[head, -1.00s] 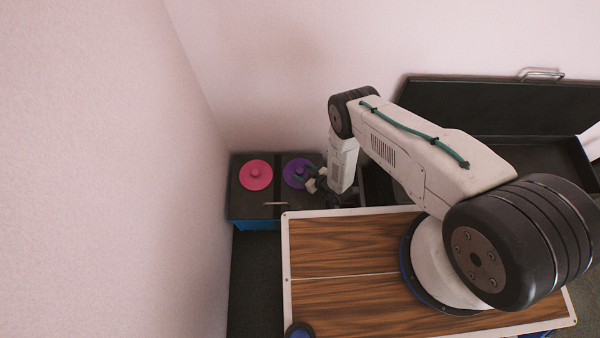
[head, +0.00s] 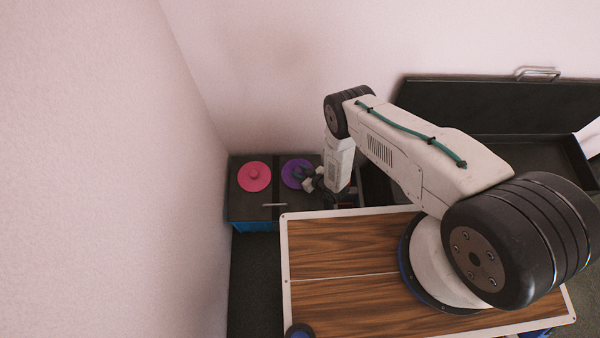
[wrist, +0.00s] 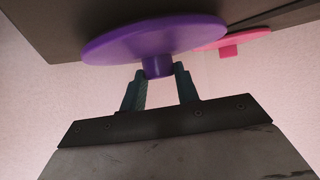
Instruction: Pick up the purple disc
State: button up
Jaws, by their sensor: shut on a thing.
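The purple disc (head: 287,174) has a short knob and sits on the dark box top at the back left, right of a pink disc. My gripper (head: 303,174) reaches it from the right and covers part of it in the head view. In the wrist view, my gripper (wrist: 161,70) has one finger on each side of the knob of the purple disc (wrist: 150,38) and is shut on it. I cannot tell whether the disc is lifted off the box top.
The pink disc (head: 254,176) with its own knob is close by on the left. The dark box (head: 248,211) stands near the walls. A wood-topped surface (head: 350,250) lies in front, and a large dark open case (head: 490,108) is at the back right.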

jog(key=r, duration=0.3)
jog(key=shift+s+d, duration=0.2)
jog(key=shift+s, duration=0.1)
jog(key=s+d, duration=0.2)
jog(key=s, duration=0.2)
jog(key=s+d, duration=0.2)
jog(key=s, duration=0.2)
jog(key=s+d+r, duration=0.1)
jog(key=s+d, duration=0.2)
jog(key=s, duration=0.2)
jog(key=shift+s+r, duration=0.1)
jog(key=shift+s+d, duration=0.1)
jog(key=shift+s, duration=0.1)
